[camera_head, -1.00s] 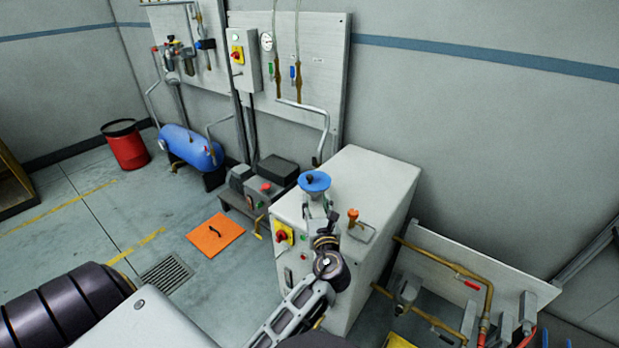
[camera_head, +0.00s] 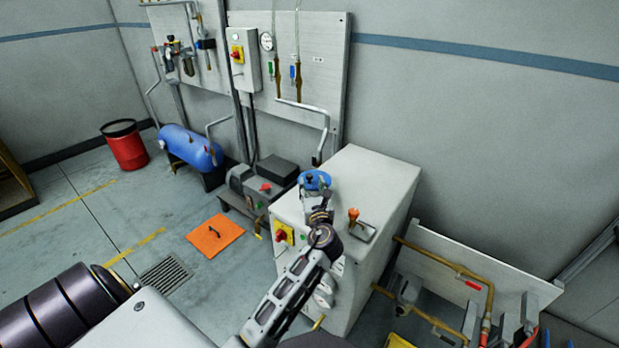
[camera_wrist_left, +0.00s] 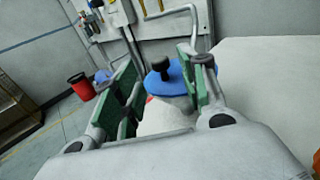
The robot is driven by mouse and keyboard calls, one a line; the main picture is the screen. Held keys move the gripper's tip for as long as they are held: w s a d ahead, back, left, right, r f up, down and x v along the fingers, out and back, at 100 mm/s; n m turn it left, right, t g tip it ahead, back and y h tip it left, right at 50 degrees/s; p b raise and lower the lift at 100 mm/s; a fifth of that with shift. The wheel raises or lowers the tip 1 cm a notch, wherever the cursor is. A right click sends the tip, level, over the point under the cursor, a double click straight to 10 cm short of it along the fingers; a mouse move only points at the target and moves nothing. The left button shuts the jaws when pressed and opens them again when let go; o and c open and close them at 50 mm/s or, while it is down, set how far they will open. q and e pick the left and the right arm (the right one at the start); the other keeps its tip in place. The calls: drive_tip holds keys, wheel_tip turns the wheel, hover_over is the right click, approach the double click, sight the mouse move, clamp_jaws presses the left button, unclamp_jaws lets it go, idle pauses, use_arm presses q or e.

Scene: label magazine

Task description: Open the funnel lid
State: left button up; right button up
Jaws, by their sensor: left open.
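The funnel lid (camera_head: 322,177) is a blue disc with a black knob on top of the white cabinet (camera_head: 385,180). It looks closed on the pale funnel (camera_wrist_left: 165,118), which shows below it in the wrist view. My left gripper (camera_head: 314,187) is open and empty at the lid, covering part of it in the head view. In the left wrist view, the lid (camera_wrist_left: 158,88) and its knob (camera_wrist_left: 162,66) show between the green-padded fingers, nearer the right finger. I cannot tell whether a finger touches the lid. My right gripper is not in view.
An orange-handled part (camera_head: 354,215) stands on the cabinet top, right of the gripper. A red-and-yellow switch (camera_head: 283,235) is on the cabinet front. A bent pipe (camera_head: 322,135) hangs behind the lid. An orange floor plate (camera_head: 215,235) lies left of the cabinet.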

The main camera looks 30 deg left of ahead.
sight(310, 178)
use_arm(q)
drive_tip(key=x, duration=0.3)
drive_tip(key=shift+w+a, duration=0.2)
drive_tip(key=shift+w, duration=0.1)
drive_tip(key=shift+b+x, duration=0.35)
drive_tip(key=shift+x, duration=0.55)
drive_tip(key=shift+w+a, duration=0.15)
drive_tip(key=c, duration=0.9)
clamp_jaws()
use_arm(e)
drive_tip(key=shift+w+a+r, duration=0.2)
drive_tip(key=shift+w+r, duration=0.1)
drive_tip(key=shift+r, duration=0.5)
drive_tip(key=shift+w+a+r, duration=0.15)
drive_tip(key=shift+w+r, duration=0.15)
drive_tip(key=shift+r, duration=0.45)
